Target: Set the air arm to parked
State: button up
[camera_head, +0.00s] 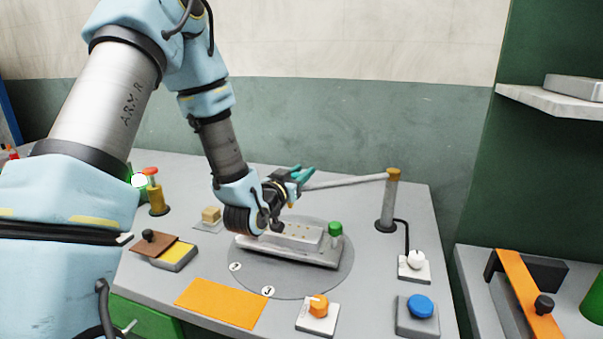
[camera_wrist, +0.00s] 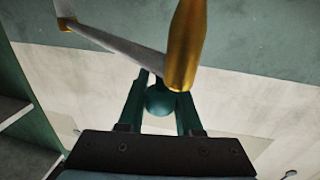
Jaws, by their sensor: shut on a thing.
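The air arm (camera_head: 345,182) is a thin grey bar. It runs left from the gold-topped post (camera_head: 391,200) at the table's back right to my gripper. In the wrist view the bar (camera_wrist: 110,42) crosses the upper left, with a gold nozzle-like piece (camera_wrist: 187,45) at its near end. My gripper (camera_head: 299,175) has teal fingers and is above the press plate. In the wrist view its fingers are shut around a round teal knob (camera_wrist: 160,99) beside the gold piece. In the head view my wrist and fingers hide the arm's free end. I see no marked parked position.
Below my gripper a grey mould block (camera_head: 290,238) with a green knob (camera_head: 335,228) sits on a round plate (camera_head: 300,284). An orange-knobbed switch (camera_head: 318,306), blue button (camera_head: 420,306) and white-knobbed box (camera_head: 415,264) stand at the right front. An orange mat (camera_head: 222,303) lies in front.

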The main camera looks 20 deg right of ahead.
grip_shut()
jog(key=shift+w, duration=0.15)
dwell(0.8)
jog(key=w+d+m+g+h+b, duration=0.3)
jog(key=w+d+m+g, duration=0.4)
jog(key=w+g, duration=0.3)
jog(key=w+d, duration=0.1)
jog(key=w, duration=0.3)
jog(key=shift+g+h, duration=0.3)
jog(key=shift+h, duration=0.1)
jog(key=shift+d+r, duration=0.15)
jog(key=shift+r, duration=0.1)
